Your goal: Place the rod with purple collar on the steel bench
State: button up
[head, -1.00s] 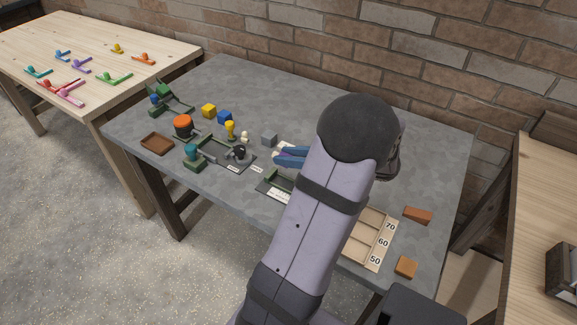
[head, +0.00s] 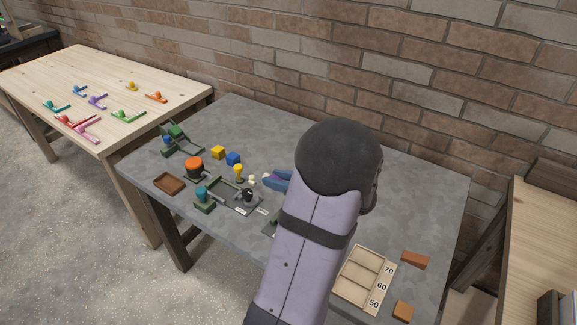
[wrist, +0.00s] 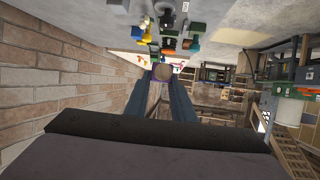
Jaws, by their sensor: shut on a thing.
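The rod (wrist: 162,72) shows end-on in the wrist view as a round beige end with purple around it, between the tips of two blue fingers. My gripper (wrist: 162,82) is shut on it. In the head view my gripper (head: 272,181) is a small blue shape left of my dark wrist, above the grey bench. The rod cannot be made out there, and most of its length is hidden. The grey mottled bench top (head: 410,190) is the large surface under my arm.
On the bench's left are a yellow cube (head: 218,152), a blue cube (head: 233,159), an orange-topped container (head: 194,168), a brown tray (head: 169,184) and green fixtures. A numbered wooden tray (head: 365,270) stands front right, beside brown blocks (head: 415,260). The back right is clear.

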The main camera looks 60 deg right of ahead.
jog(key=s+d+r+m+g+h+p, duration=0.1)
jog(key=d+m+h, duration=0.3)
jog(key=d, duration=0.1)
jog(key=m+g+h, duration=0.7)
jog(key=m+g, duration=0.5)
send_over(366, 232)
notch_tip(366, 232, down, 7)
jog(key=shift+f, duration=0.2)
jog(key=shift+h, duration=0.3)
jog(key=shift+d+f+p, duration=0.1)
jog(key=shift+f+p, duration=0.25)
jog(key=shift+f, duration=2.75)
jog(key=shift+f, duration=0.15)
jog(key=shift+f, duration=1.75)
